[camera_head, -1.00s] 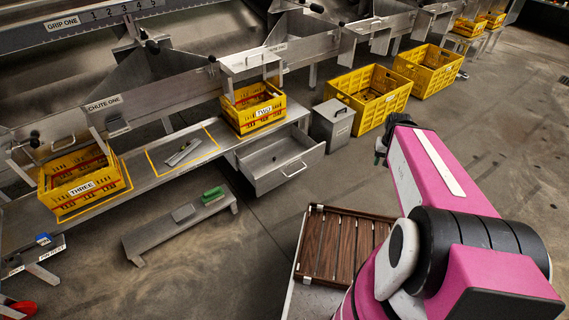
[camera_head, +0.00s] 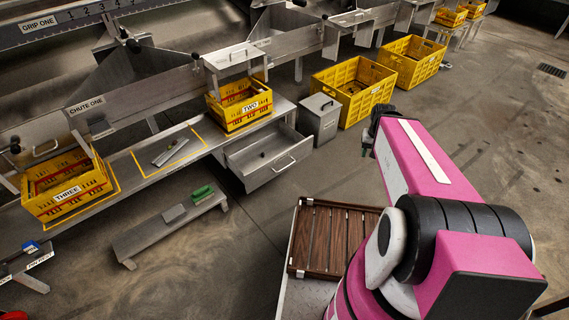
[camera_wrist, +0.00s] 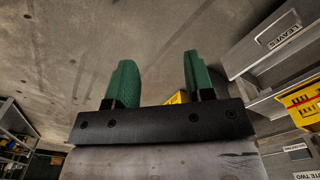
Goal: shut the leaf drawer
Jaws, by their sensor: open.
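The leaf drawer (camera_head: 272,172) is a grey metal drawer under the bench, pulled out, with its inside showing and a bar handle on its front. In the wrist view a grey front with a handle and a LEAVES label (camera_wrist: 284,36) shows at the upper right. My gripper (camera_head: 368,146) is to the right of the drawer in the head view, apart from it. In the wrist view my gripper (camera_wrist: 158,80) has its two green fingers spread, with nothing between them. The fingertips are hard to make out in the head view.
A lidded grey bin (camera_head: 320,118) stands just right of the drawer, with a yellow crate (camera_head: 350,95) beyond. A low metal step (camera_head: 165,228) holding a green-handled brush is in front of the bench. A wooden slatted tray (camera_head: 333,236) is near me. Floor before the drawer is clear.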

